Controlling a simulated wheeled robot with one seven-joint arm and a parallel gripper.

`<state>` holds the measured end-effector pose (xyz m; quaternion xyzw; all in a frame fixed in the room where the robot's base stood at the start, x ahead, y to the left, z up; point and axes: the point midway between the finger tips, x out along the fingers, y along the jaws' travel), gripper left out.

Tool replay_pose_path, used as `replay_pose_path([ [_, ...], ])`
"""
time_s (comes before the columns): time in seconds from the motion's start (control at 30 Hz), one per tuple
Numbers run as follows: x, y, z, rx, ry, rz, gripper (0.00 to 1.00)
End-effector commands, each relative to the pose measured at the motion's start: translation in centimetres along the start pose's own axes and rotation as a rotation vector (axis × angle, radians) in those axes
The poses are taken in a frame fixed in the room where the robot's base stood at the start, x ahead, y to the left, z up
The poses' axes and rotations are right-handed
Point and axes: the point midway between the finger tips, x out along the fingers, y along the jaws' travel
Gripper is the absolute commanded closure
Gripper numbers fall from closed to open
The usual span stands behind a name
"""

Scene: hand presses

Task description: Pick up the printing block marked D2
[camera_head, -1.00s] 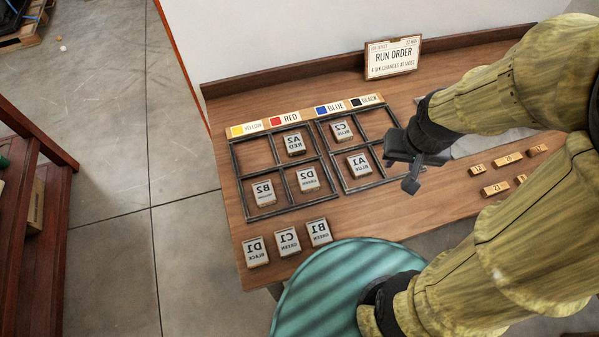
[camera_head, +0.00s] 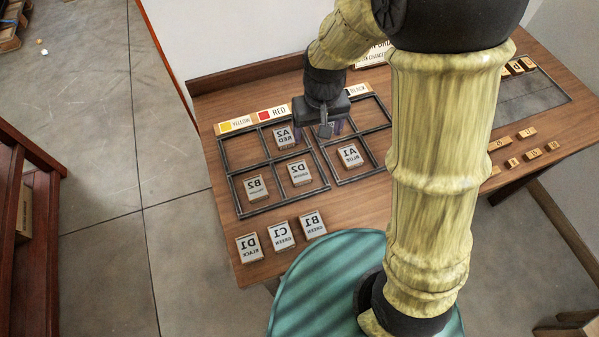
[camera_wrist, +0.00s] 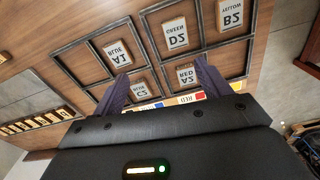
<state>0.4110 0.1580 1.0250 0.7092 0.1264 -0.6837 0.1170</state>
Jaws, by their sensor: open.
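The D2 block (camera_head: 299,172), a pale block with mirrored lettering, lies in a lower compartment of the left frame, right of the B2 block (camera_head: 256,188). It also shows in the wrist view (camera_wrist: 176,33), beyond my fingers. My gripper (camera_head: 327,128) is open and empty above the frames, behind and to the right of D2. Its two fingers also show in the wrist view (camera_wrist: 160,85), apart from each other. The A2 block (camera_head: 284,138) lies in the compartment behind D2. The C2 block (camera_wrist: 141,92) is partly hidden by a finger in the wrist view.
The A1 block (camera_head: 350,156) lies in the right frame. The D1 (camera_head: 249,247), C1 (camera_head: 280,236) and B1 (camera_head: 312,225) blocks stand in a row in front of the frames. Small wooden number pieces (camera_head: 527,133) lie at the table's right. My arm hides the middle right.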

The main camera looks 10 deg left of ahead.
Motion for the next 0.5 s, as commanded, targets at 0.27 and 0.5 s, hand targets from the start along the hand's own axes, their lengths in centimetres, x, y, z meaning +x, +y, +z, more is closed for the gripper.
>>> replay_pose_path([
  [0.27, 1.4, -3.7, -1.4, -0.078, -0.039, 0.006, 0.24],
  [0.5, 1.4, -3.7, -1.4, -0.077, -0.039, 0.006, 0.24],
])
